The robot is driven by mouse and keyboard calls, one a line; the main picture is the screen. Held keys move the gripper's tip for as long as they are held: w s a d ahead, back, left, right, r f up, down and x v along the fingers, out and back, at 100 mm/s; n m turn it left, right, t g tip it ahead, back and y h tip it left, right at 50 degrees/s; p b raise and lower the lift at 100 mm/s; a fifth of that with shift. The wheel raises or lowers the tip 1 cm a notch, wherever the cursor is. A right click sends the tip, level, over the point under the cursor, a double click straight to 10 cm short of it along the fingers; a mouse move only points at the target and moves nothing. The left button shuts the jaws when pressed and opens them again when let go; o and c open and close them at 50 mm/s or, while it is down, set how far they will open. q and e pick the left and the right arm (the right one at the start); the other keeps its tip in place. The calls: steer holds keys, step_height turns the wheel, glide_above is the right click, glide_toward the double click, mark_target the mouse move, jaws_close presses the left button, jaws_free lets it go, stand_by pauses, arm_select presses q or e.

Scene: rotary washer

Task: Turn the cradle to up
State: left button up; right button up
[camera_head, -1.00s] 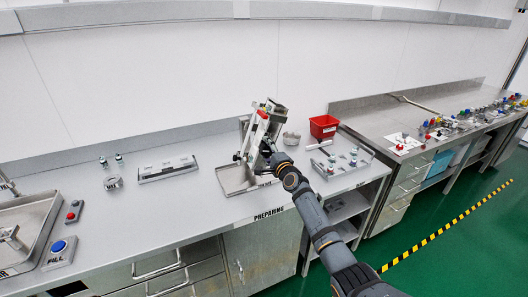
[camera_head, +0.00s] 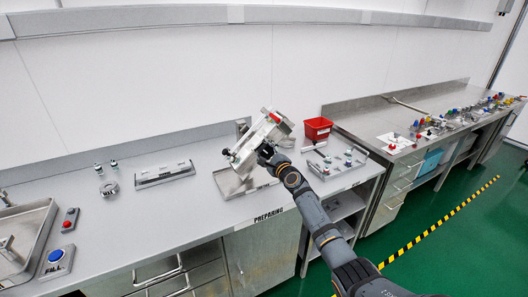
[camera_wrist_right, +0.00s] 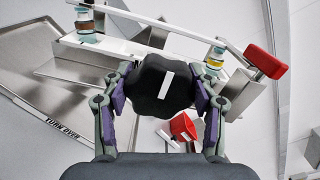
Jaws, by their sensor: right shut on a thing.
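The cradle (camera_head: 254,142) is a pale metal frame on a stand above a shallow metal tray (camera_head: 228,184). It is tilted, with its upper end leaning right in the head view. It also shows across the top of the right wrist view (camera_wrist_right: 140,44), with small vials held in it and a red handle (camera_wrist_right: 266,63) at its right end. My right gripper (camera_head: 266,154) is at the near side of the cradle. In the right wrist view its fingers (camera_wrist_right: 160,100) are shut on a black lobed knob (camera_wrist_right: 160,75) with a white stripe. My left gripper is not in view.
A red bin (camera_head: 318,128) and a rack with small vials (camera_head: 338,162) stand right of the cradle. A sink basin (camera_head: 28,238) is at far left.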

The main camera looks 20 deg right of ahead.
steer(key=shift+d+r+m+p, duration=0.15)
steer(key=shift+m+p, duration=0.45)
steer(key=shift+m, duration=1.6)
steer(key=shift+m+p, duration=0.35)
steer(key=shift+m, duration=1.65)
steer(key=o, duration=1.7)
steer(key=shift+s+f, duration=0.2)
steer(key=shift+s, duration=0.2)
steer(key=s, duration=1.1)
steer(key=shift+d+r, duration=0.15)
steer(key=shift+d, duration=0.05)
